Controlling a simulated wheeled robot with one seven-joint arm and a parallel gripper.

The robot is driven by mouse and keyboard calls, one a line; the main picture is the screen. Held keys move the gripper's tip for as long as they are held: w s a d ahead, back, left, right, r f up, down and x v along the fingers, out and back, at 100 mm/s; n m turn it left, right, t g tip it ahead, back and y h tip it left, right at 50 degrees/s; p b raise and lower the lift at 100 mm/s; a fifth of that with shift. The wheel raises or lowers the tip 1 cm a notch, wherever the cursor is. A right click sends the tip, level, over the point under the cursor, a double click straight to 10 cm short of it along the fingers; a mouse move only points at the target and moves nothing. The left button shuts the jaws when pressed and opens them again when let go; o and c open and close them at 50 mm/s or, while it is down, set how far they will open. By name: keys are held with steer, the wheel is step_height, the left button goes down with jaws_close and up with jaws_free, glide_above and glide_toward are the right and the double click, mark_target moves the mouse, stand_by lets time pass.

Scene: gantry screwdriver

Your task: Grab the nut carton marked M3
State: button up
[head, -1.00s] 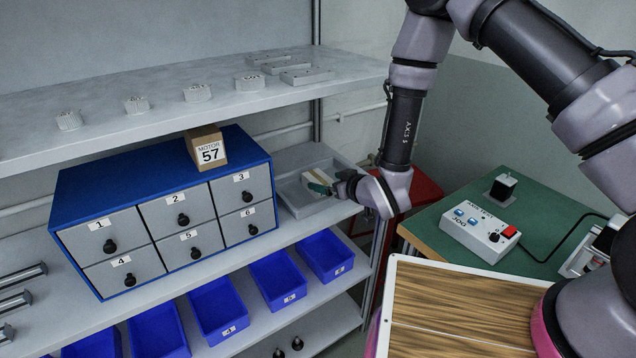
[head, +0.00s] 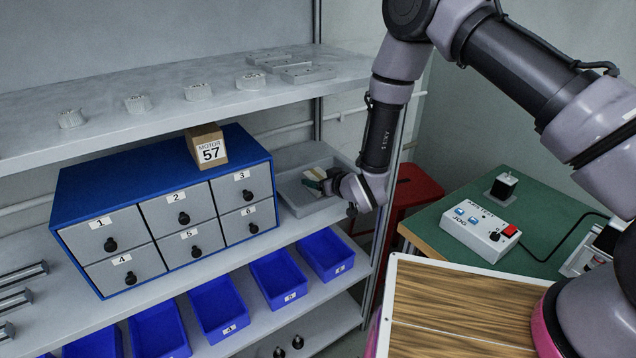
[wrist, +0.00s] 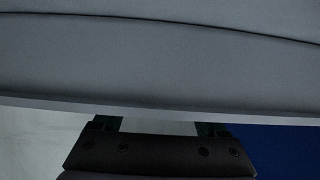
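A small pale carton (head: 313,174) is in the grey tray (head: 300,206) on the middle shelf, right of the blue cabinet. Its marking is too small to read, so I cannot tell whether it is M3. My gripper (head: 322,184) reaches into the tray from the right, with its dark green fingers beside or around the carton. In the wrist view my gripper (wrist: 157,126) has its two fingers wide apart, with a pale surface between them. I cannot tell whether they touch the carton. The fingertips are partly hidden behind a large grey surface.
The blue cabinet (head: 160,184) with numbered drawers stands left of the tray, a box labelled MOTOR 57 (head: 207,147) on top. The upper shelf (head: 110,90) overhangs. Blue bins (head: 278,278) sit below. A green table (head: 465,256) with a control box (head: 485,235) is at right.

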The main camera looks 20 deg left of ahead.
jaws_close()
steer(key=shift+r, duration=0.1)
